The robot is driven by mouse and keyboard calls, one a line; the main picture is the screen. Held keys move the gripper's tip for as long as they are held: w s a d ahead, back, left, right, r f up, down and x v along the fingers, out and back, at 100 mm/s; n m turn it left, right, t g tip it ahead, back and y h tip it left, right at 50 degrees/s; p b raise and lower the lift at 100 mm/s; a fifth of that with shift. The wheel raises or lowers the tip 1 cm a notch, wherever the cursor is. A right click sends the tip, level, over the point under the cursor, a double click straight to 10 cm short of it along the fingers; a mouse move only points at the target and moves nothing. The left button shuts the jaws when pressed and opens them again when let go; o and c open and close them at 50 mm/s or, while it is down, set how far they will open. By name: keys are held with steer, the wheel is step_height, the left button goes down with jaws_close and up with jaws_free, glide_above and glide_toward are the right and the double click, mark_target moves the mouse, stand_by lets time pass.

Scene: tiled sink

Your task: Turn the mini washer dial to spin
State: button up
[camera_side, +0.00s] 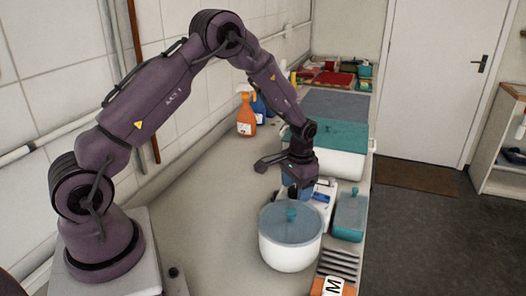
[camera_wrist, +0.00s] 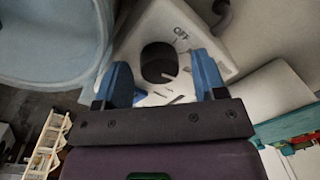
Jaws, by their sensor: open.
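A white panel (camera_wrist: 222,62) marked OFF carries a round black dial (camera_wrist: 158,60) in the wrist view. A white mark shows at the dial's lower right edge; the other labels are too small or covered to read. My gripper (camera_wrist: 161,64) is open, with one blue finger on the left of the dial and one on the right. Gaps show between the fingers and the dial, and I cannot tell how deep the fingertips reach. In the side view my gripper (camera_side: 297,187) points down over the white unit (camera_side: 321,198), and the arm hides its dial.
A white pot with a blue lid (camera_side: 291,233) stands close in front of my gripper. A teal-lidded box (camera_side: 350,215) is to the right, and a larger teal-topped white bin (camera_side: 342,150) is behind. Orange (camera_side: 246,117) and blue spray bottles stand by the wall. The left counter is clear.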

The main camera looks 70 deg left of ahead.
steer(key=n, duration=0.4)
steer(key=shift+n, duration=0.3)
steer(key=n, duration=0.3)
steer(key=shift+g, duration=0.3)
steer(key=n, duration=0.6)
steer(key=shift+a+h, duration=0.15)
steer(key=shift+h, duration=0.15)
step_height(320, 180, up, 13)
steer(key=n, duration=0.1)
steer(key=s+d+r+m+t, duration=0.1)
steer(key=s+d+r+m, duration=0.4)
steer(key=s+m, duration=0.2)
steer(key=s+d+r+m+t, duration=0.2)
steer(key=s+d+r+m, duration=0.3)
steer(key=s, duration=0.6)
steer(key=shift+s+r+m, duration=0.15)
steer(key=shift+r+m, duration=0.25)
steer(key=shift+m, duration=0.6)
